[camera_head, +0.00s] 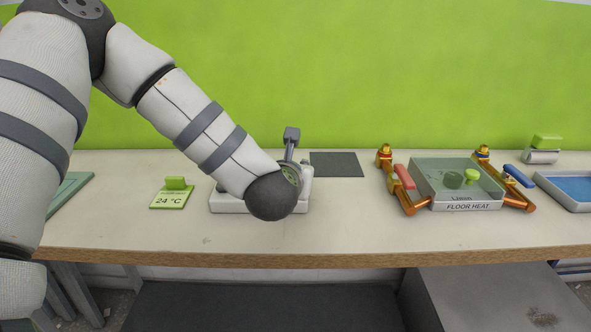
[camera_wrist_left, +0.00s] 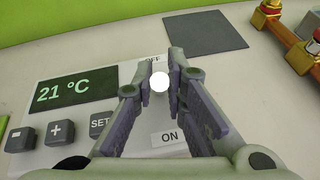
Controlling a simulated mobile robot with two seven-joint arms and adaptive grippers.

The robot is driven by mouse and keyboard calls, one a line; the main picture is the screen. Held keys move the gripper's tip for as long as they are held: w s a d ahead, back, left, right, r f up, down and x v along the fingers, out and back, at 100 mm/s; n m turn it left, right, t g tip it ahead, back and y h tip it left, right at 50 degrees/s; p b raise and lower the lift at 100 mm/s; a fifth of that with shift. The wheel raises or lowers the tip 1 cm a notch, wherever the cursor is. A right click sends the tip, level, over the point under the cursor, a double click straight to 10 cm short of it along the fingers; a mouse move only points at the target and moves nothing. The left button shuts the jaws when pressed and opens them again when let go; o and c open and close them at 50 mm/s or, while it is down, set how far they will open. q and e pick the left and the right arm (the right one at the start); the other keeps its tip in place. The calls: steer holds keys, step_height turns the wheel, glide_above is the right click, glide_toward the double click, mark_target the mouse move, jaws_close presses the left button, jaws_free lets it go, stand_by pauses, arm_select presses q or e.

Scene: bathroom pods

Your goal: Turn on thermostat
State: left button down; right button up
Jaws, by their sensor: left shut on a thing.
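The thermostat is a pale panel on the counter (camera_head: 230,204), largely hidden behind my left arm in the head view. In the left wrist view its dark display (camera_wrist_left: 75,92) reads 21 °C, beside grey buttons such as plus (camera_wrist_left: 56,132) and SET. An OFF label (camera_wrist_left: 152,59) is at the far end and an ON label (camera_wrist_left: 170,138) at the near end. My left gripper (camera_wrist_left: 160,76) is shut on a round white knob (camera_wrist_left: 160,83) between the labels, nearer OFF. My right gripper is not in view.
A green card (camera_head: 169,200) reading 24 °C stands left of the thermostat. A dark square plate (camera_head: 336,164) lies behind it to the right. A FLOOR HEAT box (camera_head: 466,207) with copper pipes and a blue tray (camera_head: 570,190) are farther right. The front counter strip is clear.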

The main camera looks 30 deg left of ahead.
arm_select(q)
steer(key=shift+f, duration=0.1)
steer(key=c, duration=1.6)
jaws_free()
steer(key=v, duration=0.7)
steer(key=shift+s, duration=0.2)
steer(key=shift+d, duration=0.1)
